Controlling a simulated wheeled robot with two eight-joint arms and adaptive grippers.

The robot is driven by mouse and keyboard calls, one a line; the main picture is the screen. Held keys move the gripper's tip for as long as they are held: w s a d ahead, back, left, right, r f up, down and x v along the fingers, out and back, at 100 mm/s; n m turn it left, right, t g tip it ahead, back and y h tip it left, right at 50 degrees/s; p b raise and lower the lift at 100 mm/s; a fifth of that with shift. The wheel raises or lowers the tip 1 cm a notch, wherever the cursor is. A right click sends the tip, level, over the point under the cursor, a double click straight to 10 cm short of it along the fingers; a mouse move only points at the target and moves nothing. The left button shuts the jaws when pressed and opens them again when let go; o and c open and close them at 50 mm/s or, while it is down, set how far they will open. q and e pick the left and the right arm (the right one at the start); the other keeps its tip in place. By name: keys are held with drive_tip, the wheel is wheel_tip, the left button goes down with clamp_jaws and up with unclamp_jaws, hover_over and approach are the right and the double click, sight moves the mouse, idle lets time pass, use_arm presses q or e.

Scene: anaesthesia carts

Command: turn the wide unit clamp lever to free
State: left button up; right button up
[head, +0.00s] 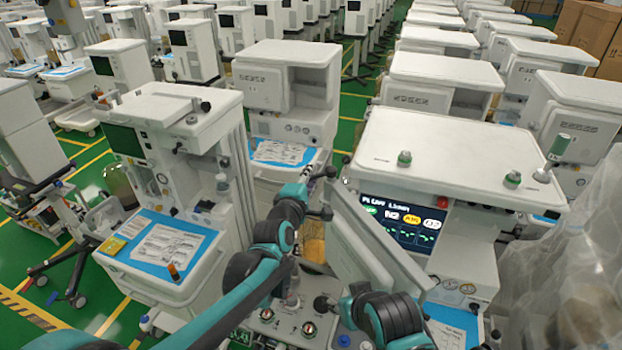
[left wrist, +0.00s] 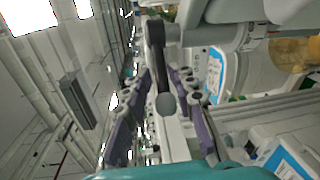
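The clamp lever (left wrist: 155,45) shows in the left wrist view as a dark grey arm with a round grey knob at its end. My left gripper (left wrist: 160,88) is open, with one finger on each side of the lever; I cannot tell if either touches it. In the head view my left gripper (head: 324,180) is by the upper left edge of a tilted grey panel, left of the wide unit (head: 455,150). The lever is not clear there. My right arm comes in at the bottom centre; its fingers are not clear.
A white machine with a blue work surface (head: 165,245) stands to the left. Another cabinet (head: 290,85) stands behind my left gripper. The tilted grey panel (head: 365,240) is close to both arms. A clear plastic cover (head: 560,275) hangs at the right.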

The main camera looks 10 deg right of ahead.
use_arm(q)
drive_tip(key=shift+d+f, duration=0.1)
drive_tip(key=v, duration=1.2)
